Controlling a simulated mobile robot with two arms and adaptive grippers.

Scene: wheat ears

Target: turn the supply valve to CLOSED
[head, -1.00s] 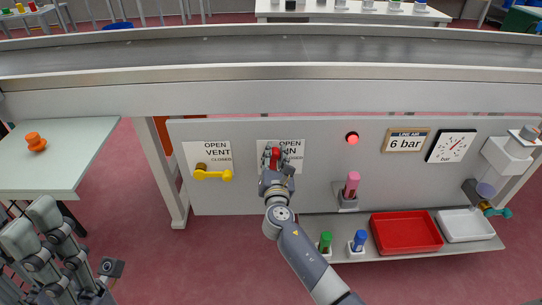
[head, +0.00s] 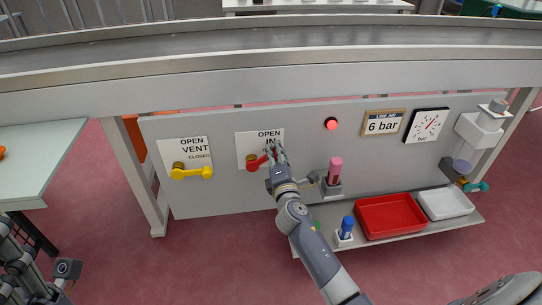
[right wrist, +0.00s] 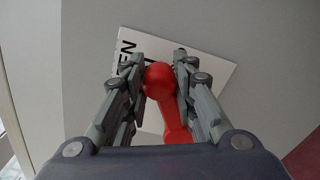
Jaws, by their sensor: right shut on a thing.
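The supply valve, marked IN, has a red lever (head: 256,161) on the grey panel, in front of a white OPEN / IN label (head: 243,142). The lever points right and slightly up from its hub. My right gripper (head: 273,155) is shut on the lever's outer end. In the right wrist view the round red knob (right wrist: 158,80) sits between the two fingers (right wrist: 161,88), with the lever's arm running down from it. The gripper hides the lower part of the label. Part of my left arm shows at the lower left edge; its gripper's opening cannot be made out.
A yellow VENT valve lever (head: 192,172) is left of the IN valve and points right. A red lamp (head: 331,124), a 6 bar sign (head: 383,122) and a gauge (head: 426,125) are to the right. A pink-topped part (head: 335,168) and a red tray (head: 391,216) are nearby.

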